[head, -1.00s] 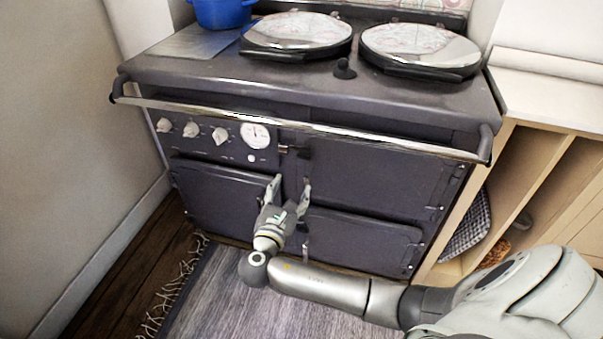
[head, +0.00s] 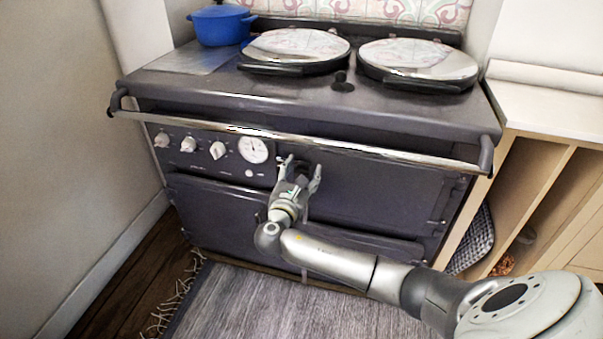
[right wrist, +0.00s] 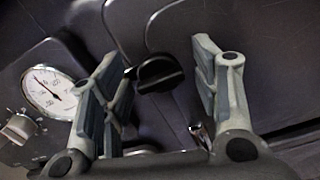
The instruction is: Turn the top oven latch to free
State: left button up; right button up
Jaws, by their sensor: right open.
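The dark range cooker (head: 310,105) fills the middle of the head view. Its upper right oven door (head: 385,190) is closed. The top oven latch (right wrist: 158,73), a dark knob with a raised bar, shows in the right wrist view at the door's edge. It lies between the spread fingers, with gaps to both sides. In the head view my right gripper (head: 300,172) covers the latch. The gripper is open and empty, at latch height in front of the cooker, just below the chrome rail. My left gripper is not in view.
The chrome rail (head: 290,135) crosses the cooker's front above my gripper. Control knobs (head: 189,144) and a round dial (head: 253,149) sit to the left. A blue pot (head: 222,25) stands on top. A wooden shelf unit (head: 540,170) is at the right.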

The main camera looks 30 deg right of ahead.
grip_shut()
dwell(0.3)
